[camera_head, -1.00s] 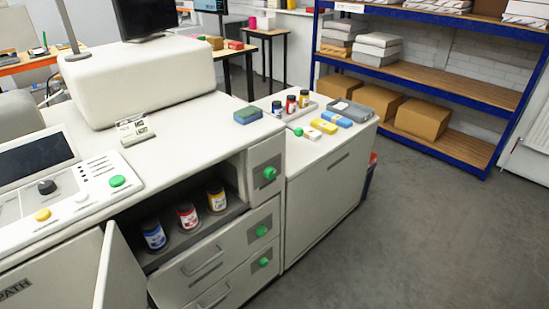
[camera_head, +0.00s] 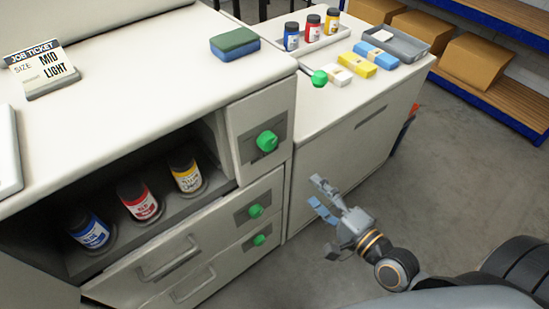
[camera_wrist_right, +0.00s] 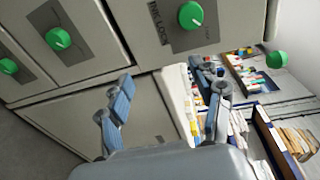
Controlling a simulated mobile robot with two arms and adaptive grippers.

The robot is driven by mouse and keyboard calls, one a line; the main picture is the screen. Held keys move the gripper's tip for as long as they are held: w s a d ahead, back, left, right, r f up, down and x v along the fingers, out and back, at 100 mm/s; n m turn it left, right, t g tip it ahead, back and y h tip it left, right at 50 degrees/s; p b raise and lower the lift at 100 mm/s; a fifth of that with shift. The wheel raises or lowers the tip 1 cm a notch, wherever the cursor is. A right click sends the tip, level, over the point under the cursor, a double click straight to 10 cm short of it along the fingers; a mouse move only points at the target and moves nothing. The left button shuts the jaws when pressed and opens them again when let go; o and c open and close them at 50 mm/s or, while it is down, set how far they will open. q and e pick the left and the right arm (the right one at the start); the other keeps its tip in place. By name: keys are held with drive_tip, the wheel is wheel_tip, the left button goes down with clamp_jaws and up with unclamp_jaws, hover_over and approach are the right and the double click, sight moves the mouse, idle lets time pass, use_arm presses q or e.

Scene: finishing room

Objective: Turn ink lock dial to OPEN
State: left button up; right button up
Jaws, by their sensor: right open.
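The ink lock dial (camera_head: 267,141) is a round green knob on a grey plate, on the cabinet's upper panel right of the ink shelf. In the right wrist view, the dial (camera_wrist_right: 190,15) is at the top beside lettering reading "INK LOCK". A pale mark shows on its face; I cannot read which setting it points to. My right gripper (camera_head: 317,193) is open and empty, below and right of the dial, apart from it. In the right wrist view, the gripper (camera_wrist_right: 163,92) has its blue-grey fingers spread, with the dial beyond them. My left gripper is out of view.
Two more green knobs (camera_head: 256,211) (camera_head: 260,240) sit on the drawers below. The open shelf holds blue, red and yellow ink jars (camera_head: 187,176). A side cabinet (camera_head: 345,135) stands right of the panel. The floor (camera_head: 455,185) to its right is clear.

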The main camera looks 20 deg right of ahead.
wheel_tip(320, 180, up, 5)
drive_tip(key=a+m+t+y, duration=0.1)
drive_tip(key=a, duration=0.1)
drive_tip(key=p, duration=0.1)
approach(271, 145)
drive_tip(key=p+x, duration=0.1)
drive_tip(key=x, duration=0.7)
drive_tip(key=shift+w+a+r, duration=0.1)
drive_tip(key=shift+w, duration=0.2)
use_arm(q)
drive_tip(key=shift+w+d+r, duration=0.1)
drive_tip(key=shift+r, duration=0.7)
use_arm(e)
drive_tip(key=c, duration=1.2)
drive_tip(key=shift+o, duration=0.2)
